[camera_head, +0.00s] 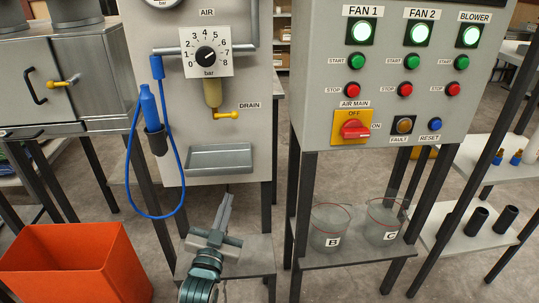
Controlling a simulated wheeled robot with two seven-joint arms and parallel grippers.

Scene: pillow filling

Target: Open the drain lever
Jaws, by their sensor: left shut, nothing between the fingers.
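The drain lever (227,115) is a small yellow handle below the amber bowl (212,94) on the air panel, beside the DRAIN label. It lies roughly horizontal, pointing right. My left gripper (228,198) comes up from the bottom, below the grey drip tray (220,158) in the picture. Its fingers are together and empty, pointing up, apart from the lever. My right gripper is not in view.
A blue hose (184,170) with a blue nozzle hangs left of the lever. An orange bin (75,262) stands at lower left. The fan control panel (330,70) is at right, above clear containers B (329,222) and C (382,215) on a shelf.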

